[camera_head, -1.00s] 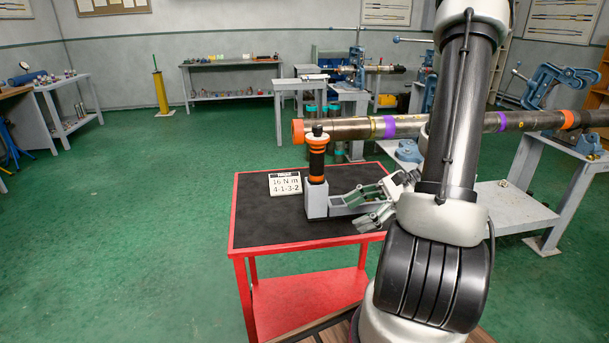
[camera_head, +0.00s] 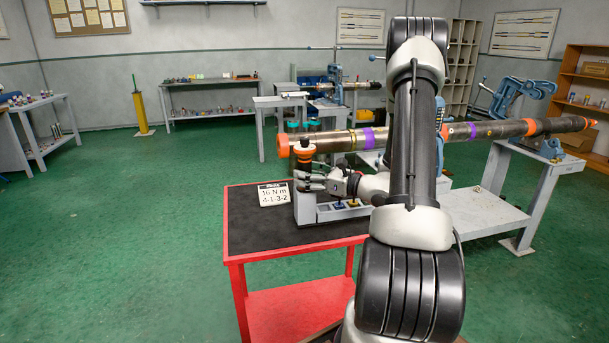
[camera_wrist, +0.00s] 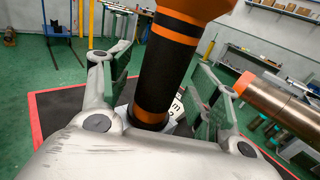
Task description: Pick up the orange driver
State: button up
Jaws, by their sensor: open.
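The orange driver (camera_head: 304,150) is black with orange bands and stands upright in a grey holder (camera_head: 306,207) on the red cart. Its shaft (camera_wrist: 166,70) fills the middle of the wrist view, between the two fingers. My gripper (camera_head: 312,180) reaches the driver from the right in the head view. In the wrist view my gripper (camera_wrist: 164,80) is open, with one finger on each side of the driver and a visible gap at each side. The driver's top is cut off in the wrist view, and my fingers partly hide its lower part in the head view.
The red cart (camera_head: 252,239) has a dark top with a white sign (camera_head: 273,194) left of the holder. A long pipe with an orange end (camera_head: 350,140) runs close behind the driver, held by blue vises. The floor left of the cart is clear.

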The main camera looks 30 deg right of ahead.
jog(key=shift+w+a, duration=0.25)
jog(key=shift+w, duration=0.15)
jog(key=shift+c, duration=0.2)
grip_shut()
jog(key=shift+r, duration=0.15)
notch_tip(320, 180, up, 18)
jog(key=shift+f, duration=0.1)
dwell(0.4)
